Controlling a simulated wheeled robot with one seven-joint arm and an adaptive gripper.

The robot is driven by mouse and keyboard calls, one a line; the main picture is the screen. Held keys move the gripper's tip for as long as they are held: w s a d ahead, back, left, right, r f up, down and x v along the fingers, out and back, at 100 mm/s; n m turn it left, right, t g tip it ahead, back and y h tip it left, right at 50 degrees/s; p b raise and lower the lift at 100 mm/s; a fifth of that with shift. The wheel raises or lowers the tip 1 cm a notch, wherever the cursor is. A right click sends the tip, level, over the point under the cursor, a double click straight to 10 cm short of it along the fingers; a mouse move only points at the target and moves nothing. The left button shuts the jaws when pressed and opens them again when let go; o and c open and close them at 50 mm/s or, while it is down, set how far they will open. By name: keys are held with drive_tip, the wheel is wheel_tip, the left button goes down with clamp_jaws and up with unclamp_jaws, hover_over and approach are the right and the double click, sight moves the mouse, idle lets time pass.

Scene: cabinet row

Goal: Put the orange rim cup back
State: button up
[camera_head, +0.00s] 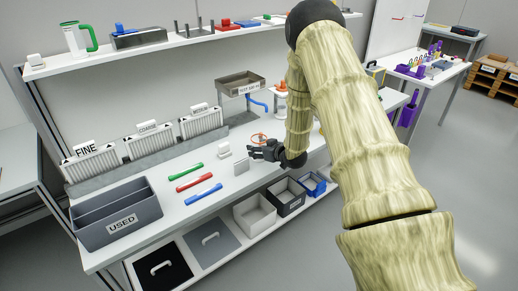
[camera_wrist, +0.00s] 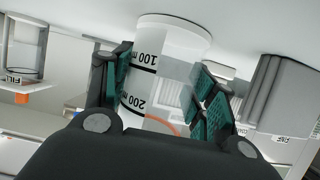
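The orange rim cup (camera_head: 259,136) shows in the head view at my fingers, over the white worktop; its lower part is hidden by my gripper (camera_head: 254,152). In the wrist view the cup (camera_wrist: 146,72) appears upside down, a clear and white body with black marks reading 100 and 200 and part of its orange rim. My two teal-padded fingers (camera_wrist: 162,95) stand on either side of it. The left pad overlaps the cup's edge. I cannot tell whether both pads press on it, or whether the cup rests on the worktop.
Green, red and blue bars (camera_head: 190,183) lie left of my gripper. A grey USED bin (camera_head: 120,232) is at the front left. Labelled white racks (camera_head: 150,141) stand behind. A tray on a stand (camera_head: 240,84) rises behind my gripper. Open boxes (camera_head: 254,213) sit on the lower shelf.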

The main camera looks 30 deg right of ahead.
drive_tip(key=o, duration=0.4)
drive_tip(key=shift+r, duration=0.1)
drive_tip(key=a+b+v, duration=0.1)
drive_tip(key=v, duration=1.1)
drive_tip(key=s+a+f+m+g, duration=0.1)
drive_tip(key=s+a+f+g, duration=0.2)
drive_tip(key=s+a+f, duration=0.6)
drive_tip(key=s+a+f+g, duration=0.3)
drive_tip(key=s+a+f, duration=0.25)
drive_tip(key=f, duration=0.55)
drive_tip(key=s+a+f+g, duration=0.2)
drive_tip(key=s+a+f, duration=0.1)
drive_tip(key=s, duration=0.6)
drive_tip(key=s+a+f+g, duration=0.3)
drive_tip(key=s+a, duration=0.3)
drive_tip(key=s, duration=0.3)
drive_tip(key=s+a+f+g+h, duration=0.1)
drive_tip(key=s+a+f+g, duration=0.1)
drive_tip(key=s+a, duration=0.3)
drive_tip(key=shift+s+f, duration=0.2)
drive_tip(key=shift+s, duration=0.55)
drive_tip(key=shift+s+f, duration=0.25)
drive_tip(key=shift+s, duration=0.45)
drive_tip(key=shift+s+f, duration=0.2)
drive_tip(key=shift+s, duration=0.55)
